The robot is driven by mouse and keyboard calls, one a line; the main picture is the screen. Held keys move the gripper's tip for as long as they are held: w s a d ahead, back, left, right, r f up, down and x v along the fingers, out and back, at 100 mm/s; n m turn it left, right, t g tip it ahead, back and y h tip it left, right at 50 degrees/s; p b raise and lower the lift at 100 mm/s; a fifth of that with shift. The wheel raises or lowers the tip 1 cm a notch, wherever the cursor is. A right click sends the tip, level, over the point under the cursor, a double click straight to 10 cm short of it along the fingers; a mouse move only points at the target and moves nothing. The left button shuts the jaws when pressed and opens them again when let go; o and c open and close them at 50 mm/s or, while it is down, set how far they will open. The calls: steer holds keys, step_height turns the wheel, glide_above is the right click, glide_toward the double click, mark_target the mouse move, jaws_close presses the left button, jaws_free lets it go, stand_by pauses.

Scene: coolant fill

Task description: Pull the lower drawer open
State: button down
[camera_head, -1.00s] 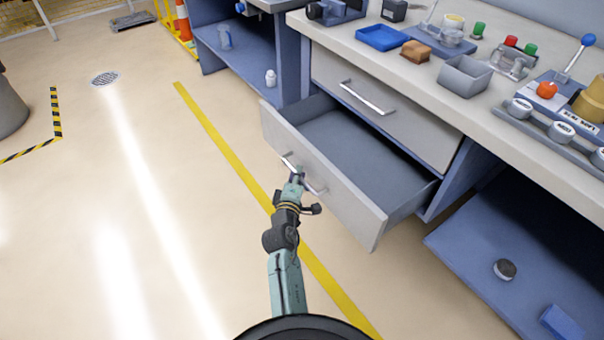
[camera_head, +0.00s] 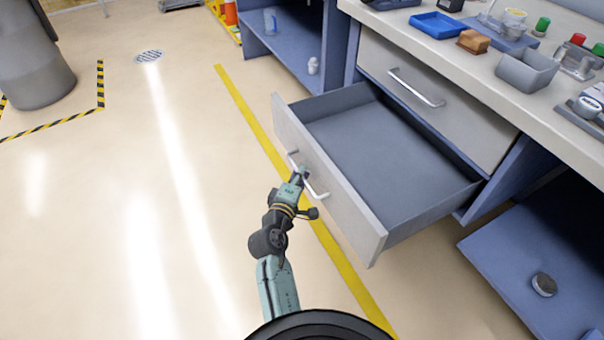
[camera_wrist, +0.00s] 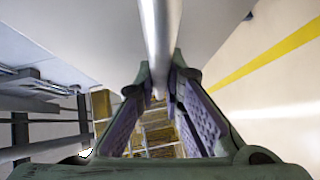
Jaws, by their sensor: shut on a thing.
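The lower drawer (camera_head: 352,212) stands well open below the shut upper drawer (camera_head: 436,101). Its inside (camera_head: 385,150) looks empty in the head view. My gripper (camera_head: 300,174) is at the metal bar handle (camera_head: 313,184) on the lower drawer's front and is shut on it. In the wrist view the handle (camera_wrist: 160,35) runs down between the two fingers (camera_wrist: 160,90). The fingertips partly hide the handle in the head view.
The workbench top (camera_head: 480,60) holds a blue tray (camera_head: 437,25), a grey bin (camera_head: 527,69) and other small items. An open lower shelf (camera_head: 525,265) with a dark round puck (camera_head: 544,285) is at the right. The floor (camera_head: 110,200) to the left is clear.

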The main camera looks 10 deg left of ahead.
steer(key=c, duration=1.7)
jaws_free()
